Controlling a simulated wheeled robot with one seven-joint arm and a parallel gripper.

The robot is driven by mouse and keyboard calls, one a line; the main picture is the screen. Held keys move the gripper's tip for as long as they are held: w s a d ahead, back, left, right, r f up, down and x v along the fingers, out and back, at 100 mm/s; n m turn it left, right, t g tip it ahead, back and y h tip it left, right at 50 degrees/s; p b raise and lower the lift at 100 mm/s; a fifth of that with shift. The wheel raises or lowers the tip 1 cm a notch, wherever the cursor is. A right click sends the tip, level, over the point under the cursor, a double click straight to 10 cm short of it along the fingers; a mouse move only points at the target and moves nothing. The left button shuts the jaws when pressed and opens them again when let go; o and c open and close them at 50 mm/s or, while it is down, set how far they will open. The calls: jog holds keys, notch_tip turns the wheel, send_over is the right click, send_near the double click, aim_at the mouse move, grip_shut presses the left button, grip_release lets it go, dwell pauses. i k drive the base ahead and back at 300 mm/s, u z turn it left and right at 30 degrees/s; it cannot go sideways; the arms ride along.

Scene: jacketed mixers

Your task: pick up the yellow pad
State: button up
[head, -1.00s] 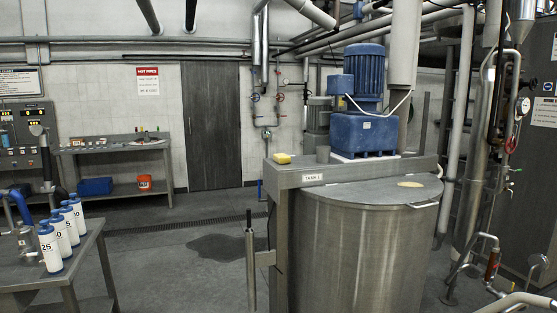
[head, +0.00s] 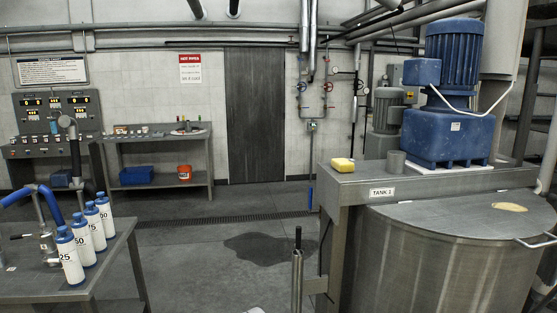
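The yellow pad (head: 343,165) is a small block with a paler underside. It lies on the flat metal beam (head: 362,179) across the top of the tank labelled TANK 2, near the beam's left end. A short grey cup (head: 396,161) stands to its right, apart from it. My gripper does not show in the head view.
A blue motor (head: 448,135) stands on the beam right of the cup. The tank (head: 450,255) fills the lower right. A table (head: 113,258) with several white bottles is at lower left. The floor between is open, with a dark wet patch (head: 270,248). A bench (head: 180,137) stands behind.

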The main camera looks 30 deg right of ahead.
aim_at(341, 165)
jog(key=u, duration=0.05)
jog(key=i, duration=1.45)
jog(key=z, duration=0.3)
